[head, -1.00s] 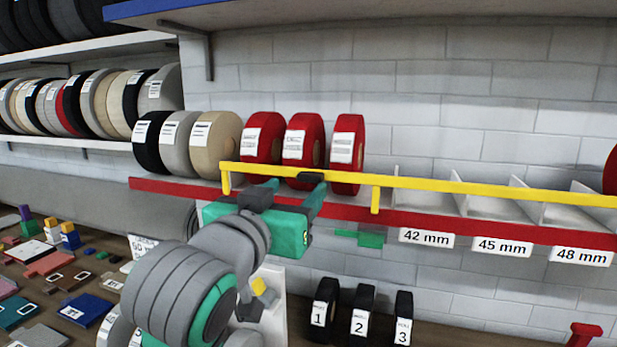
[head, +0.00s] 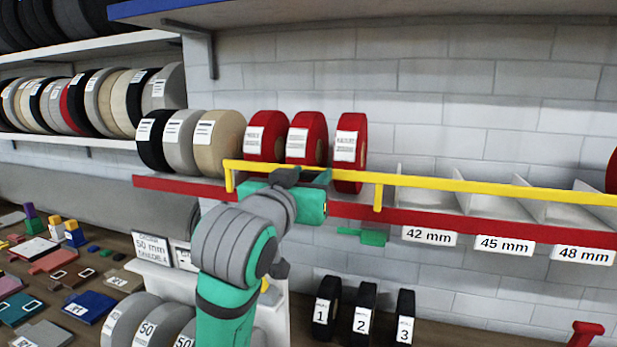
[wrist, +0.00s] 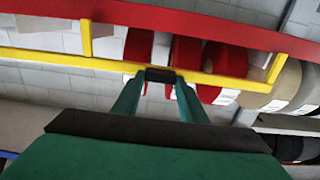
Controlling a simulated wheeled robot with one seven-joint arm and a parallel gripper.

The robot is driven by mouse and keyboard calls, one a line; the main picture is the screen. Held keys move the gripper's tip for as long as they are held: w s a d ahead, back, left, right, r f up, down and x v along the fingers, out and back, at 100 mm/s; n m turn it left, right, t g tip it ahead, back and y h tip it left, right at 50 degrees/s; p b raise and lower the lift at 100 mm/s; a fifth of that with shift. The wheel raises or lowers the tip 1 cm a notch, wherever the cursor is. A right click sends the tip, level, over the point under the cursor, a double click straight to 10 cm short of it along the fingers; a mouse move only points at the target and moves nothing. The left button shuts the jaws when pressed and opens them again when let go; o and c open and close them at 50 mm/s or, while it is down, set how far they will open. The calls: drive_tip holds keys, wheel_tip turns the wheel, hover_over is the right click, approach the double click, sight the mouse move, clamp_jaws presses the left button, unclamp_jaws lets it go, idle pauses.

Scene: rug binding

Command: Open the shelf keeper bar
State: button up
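The keeper bar (head: 455,186) is a long yellow rail across the front of the red-edged shelf. It stands in front of the red rolls and shows in the wrist view (wrist: 60,60) too. A small dark block (wrist: 160,75), apparently a grip on the bar, lies between my fingertips in the wrist view. My gripper (head: 310,178) is at the bar, below the red rolls, with its teal fingers apart on either side of the block. I cannot tell whether they press on it. In the head view the block is hard to make out behind my gripper.
Three red rolls (head: 266,136) stand behind the bar, beside beige, grey and black rolls. Empty divided bays (head: 425,194) lie to the right, above size labels (head: 430,236). A green piece (head: 364,236) sits below the shelf edge. Numbered black rolls (head: 363,310) stand below.

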clamp_jaws()
drive_tip(key=shift+f, duration=0.1)
